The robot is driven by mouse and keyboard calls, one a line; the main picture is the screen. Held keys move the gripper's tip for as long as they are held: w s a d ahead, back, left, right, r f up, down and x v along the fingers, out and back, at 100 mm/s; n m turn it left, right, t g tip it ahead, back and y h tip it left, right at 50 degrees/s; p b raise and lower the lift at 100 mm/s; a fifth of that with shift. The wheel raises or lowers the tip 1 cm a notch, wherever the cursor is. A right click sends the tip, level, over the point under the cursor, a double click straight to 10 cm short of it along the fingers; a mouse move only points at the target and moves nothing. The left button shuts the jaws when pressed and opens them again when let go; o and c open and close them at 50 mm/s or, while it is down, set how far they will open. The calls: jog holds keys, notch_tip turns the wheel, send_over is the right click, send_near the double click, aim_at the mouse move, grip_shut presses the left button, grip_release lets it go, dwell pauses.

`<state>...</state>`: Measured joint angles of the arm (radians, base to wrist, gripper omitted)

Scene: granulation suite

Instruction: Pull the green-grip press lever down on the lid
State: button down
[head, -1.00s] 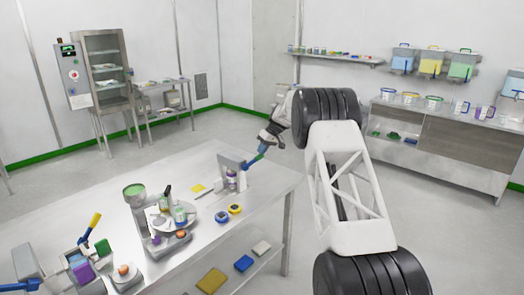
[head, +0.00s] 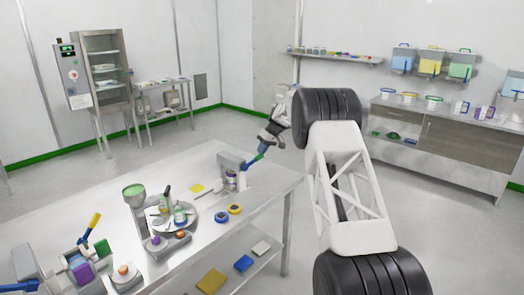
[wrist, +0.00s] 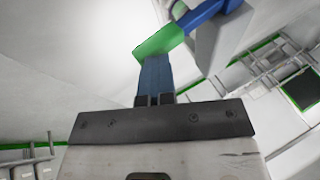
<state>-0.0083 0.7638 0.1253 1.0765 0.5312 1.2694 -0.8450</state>
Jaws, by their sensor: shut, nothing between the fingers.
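The press (head: 229,163) is a grey upright frame near the far right end of the steel table. A small jar with a purple band (head: 231,178) stands under it. Its blue lever (wrist: 205,12) ends in a green grip (head: 257,158), which sticks out to the right. The green grip also fills the upper middle of the wrist view (wrist: 160,40). My gripper (head: 262,151) is shut and empty, with its blue fingers at the grip. The fingertips overlap the grip's lower edge in the wrist view; I cannot tell if they touch it.
Blue and yellow rings (head: 228,213) lie in front of the press, and a yellow note (head: 197,188) lies to its left. A round plate with bottles (head: 172,222) and another lever device with a yellow grip (head: 93,225) stand further left. The table's right end is clear.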

jog(key=s+d+r, duration=0.1)
jog(key=d+r, duration=0.2)
jog(key=r, duration=1)
jog(key=shift+r, duration=0.15)
jog(key=shift+s+d, duration=0.1)
